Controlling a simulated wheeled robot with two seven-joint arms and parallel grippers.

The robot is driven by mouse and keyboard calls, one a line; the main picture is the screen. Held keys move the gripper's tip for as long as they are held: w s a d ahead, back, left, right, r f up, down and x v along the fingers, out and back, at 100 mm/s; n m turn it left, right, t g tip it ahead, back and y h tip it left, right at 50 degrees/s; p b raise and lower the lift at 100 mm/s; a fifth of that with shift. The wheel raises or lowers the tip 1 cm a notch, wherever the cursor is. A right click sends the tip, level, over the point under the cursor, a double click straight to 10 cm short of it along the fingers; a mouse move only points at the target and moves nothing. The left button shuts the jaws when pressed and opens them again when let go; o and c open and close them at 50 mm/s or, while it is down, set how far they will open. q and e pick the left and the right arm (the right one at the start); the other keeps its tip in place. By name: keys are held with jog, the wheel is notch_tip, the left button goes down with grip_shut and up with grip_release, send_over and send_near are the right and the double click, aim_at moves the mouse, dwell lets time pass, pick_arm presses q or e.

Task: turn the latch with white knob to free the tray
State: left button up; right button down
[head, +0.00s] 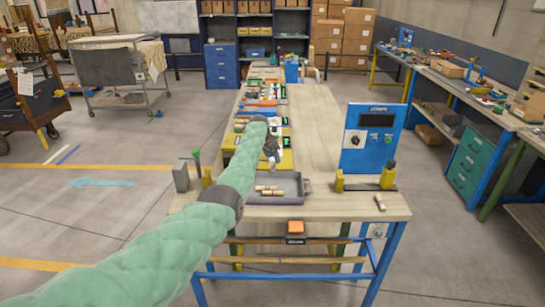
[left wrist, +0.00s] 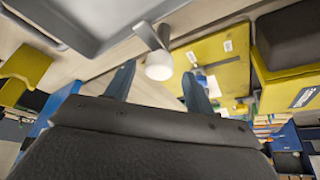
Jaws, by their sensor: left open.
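The grey tray (head: 282,200) sits on the near part of the wooden table with several turned wooden pieces in it. Its grey edge (left wrist: 95,45) fills the upper left of the left wrist view. The white knob (left wrist: 158,66) is at the end of a short grey latch arm (left wrist: 148,36), close to the tray's edge. My left gripper (head: 271,148) is at the far side of the tray in the head view. Its blue fingers (left wrist: 159,72) are open, one to each side of the knob in the picture; I cannot tell whether they touch it. My right gripper is not in view.
Yellow blocks (left wrist: 224,65) stand beyond the knob. A blue control panel (head: 372,140) stands right of the tray, with yellow posts (head: 387,177) near it. A small wooden piece (head: 380,202) lies at the right front. The table middle (head: 312,125) is clear.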

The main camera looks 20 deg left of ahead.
pick_arm(q)
jog(key=shift+d+f, duration=0.2)
jog(key=shift+f, duration=0.2)
jog(key=shift+w, duration=0.1)
jog(key=shift+c, duration=0.8)
jog(key=c, duration=0.8)
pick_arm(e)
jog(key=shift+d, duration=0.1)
